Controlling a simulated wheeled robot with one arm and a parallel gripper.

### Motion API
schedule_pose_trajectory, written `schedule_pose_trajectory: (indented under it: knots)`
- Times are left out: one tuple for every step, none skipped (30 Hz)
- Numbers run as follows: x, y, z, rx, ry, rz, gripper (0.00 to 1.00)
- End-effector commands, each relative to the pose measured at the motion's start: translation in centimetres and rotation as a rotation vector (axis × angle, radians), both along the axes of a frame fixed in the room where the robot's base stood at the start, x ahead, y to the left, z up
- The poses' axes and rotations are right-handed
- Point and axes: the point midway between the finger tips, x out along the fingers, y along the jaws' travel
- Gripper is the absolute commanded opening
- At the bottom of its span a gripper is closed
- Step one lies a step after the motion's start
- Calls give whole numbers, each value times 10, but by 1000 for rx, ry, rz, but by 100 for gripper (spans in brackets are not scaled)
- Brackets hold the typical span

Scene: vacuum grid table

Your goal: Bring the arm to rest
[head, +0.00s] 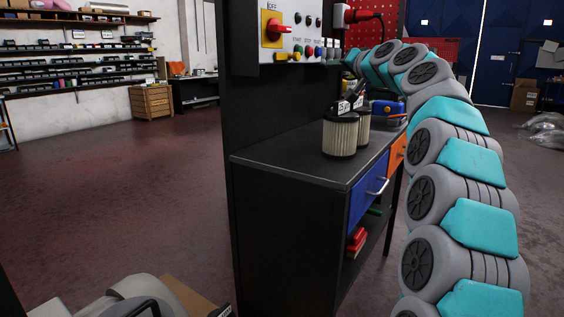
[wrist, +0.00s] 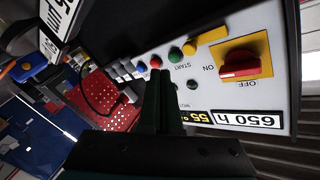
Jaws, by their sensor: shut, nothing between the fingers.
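My arm (head: 462,200) rises at the right of the head view and bends over toward a grey control panel (head: 300,20). Its end lies near the panel's lower right; my fingers are hard to make out there. In the wrist view my gripper (wrist: 168,75) is shut and empty, its dark fingers side by side in front of the panel (wrist: 285,55). Coloured buttons, a green one (wrist: 189,47) and a red one (wrist: 156,62) among them, show close to the fingertips. I cannot tell whether the fingertips touch the panel.
A black cabinet (head: 290,165) stands under the panel. Two pleated filters (head: 340,136) stand on it, beside a blue item (head: 388,108). A red rotary switch (wrist: 240,70) is on the panel. Open floor (head: 110,200) lies to the left.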

Motion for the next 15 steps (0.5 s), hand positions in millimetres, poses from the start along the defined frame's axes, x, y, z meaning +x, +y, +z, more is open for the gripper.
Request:
schedule_pose_trajectory:
  knots:
    - [-4, 6, -7, -8, 24, 11, 0]
    - [-7, 9, -11, -13, 37, 17, 0]
    - [-11, 13, -15, -22, 55, 26, 0]
    - [-15, 17, -20, -29, 70, 33, 0]
    - [-19, 21, -26, -36, 88, 42, 0]
    - [-23, 27, -35, -47, 115, 54, 0]
    - [-28, 31, -42, -58, 136, 62, 0]
    - [-34, 36, -48, -69, 157, 73, 0]
    - [-43, 44, -60, -86, 191, 89, 0]
    - [-51, 50, -69, -101, 218, 101, 0]
    - [-60, 56, -79, -118, 248, 114, 0]
    - [-73, 64, -96, -142, 294, 131, 0]
    - [-84, 68, -106, -159, 323, 143, 0]
    - [-95, 73, -119, -179, 358, 155, 0]
    - [-111, 79, -136, -204, 404, 170, 0]
